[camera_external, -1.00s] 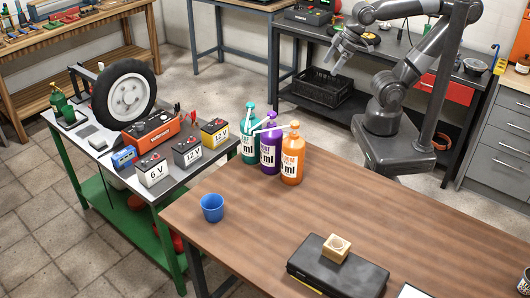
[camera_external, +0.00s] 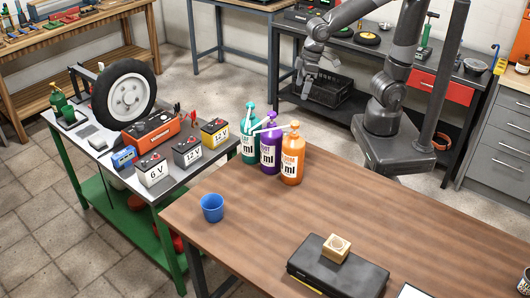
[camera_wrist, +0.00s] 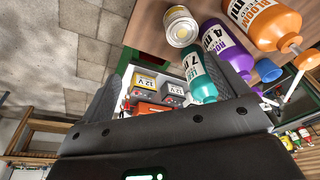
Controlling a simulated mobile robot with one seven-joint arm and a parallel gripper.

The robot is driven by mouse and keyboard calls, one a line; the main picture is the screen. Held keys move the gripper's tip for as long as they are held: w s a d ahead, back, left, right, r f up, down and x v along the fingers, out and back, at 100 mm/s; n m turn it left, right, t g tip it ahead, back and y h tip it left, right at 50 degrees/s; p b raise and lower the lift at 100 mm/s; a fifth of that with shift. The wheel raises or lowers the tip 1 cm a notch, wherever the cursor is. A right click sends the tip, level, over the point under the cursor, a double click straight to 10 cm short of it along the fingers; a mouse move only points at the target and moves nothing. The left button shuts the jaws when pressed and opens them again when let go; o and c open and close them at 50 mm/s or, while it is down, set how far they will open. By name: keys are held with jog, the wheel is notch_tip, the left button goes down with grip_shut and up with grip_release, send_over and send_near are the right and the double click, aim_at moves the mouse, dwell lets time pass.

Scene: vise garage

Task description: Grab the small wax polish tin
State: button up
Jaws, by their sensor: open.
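A small round tin (camera_wrist: 180,26) with a pale lid and a yellow label patch stands on the brown table (camera_wrist: 218,8) near its edge in the wrist view, beside the teal bottle (camera_wrist: 197,75). I take it for the wax polish tin. I cannot make it out in the external view, where the bottles probably hide it. My gripper (camera_external: 308,82) is open and empty, in the air beyond the far edge of the table, behind the bottles. In the wrist view its two dark fingers (camera_wrist: 168,82) are spread apart, and the tin lies above and beyond the gap between them.
Teal, purple (camera_external: 270,150) and orange (camera_external: 292,155) pump bottles stand close together at the table's far corner. A blue cup (camera_external: 212,208) is nearer. A dark case (camera_external: 345,276) bears a wooden block (camera_external: 336,248). Batteries (camera_external: 187,151) sit on the bench at left.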

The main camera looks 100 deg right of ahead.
aim_at(285, 137)
jog(key=w+a+f+g, duration=0.1)
jog(key=w+f, duration=0.1)
jog(key=f, duration=0.1)
jog(key=w+a+f, duration=0.2)
jog(key=f, duration=0.2)
jog(key=w+a+f+g, duration=0.1)
jog(key=w+a+f, duration=0.1)
jog(key=f, duration=0.2)
jog(key=shift+w+g, duration=0.3)
jog(key=shift+w, duration=0.1)
notch_tip(285, 137, down, 11)
jog(key=shift+f, duration=0.1)
jog(key=shift+c, duration=0.2)
jog(key=c, duration=1.2)
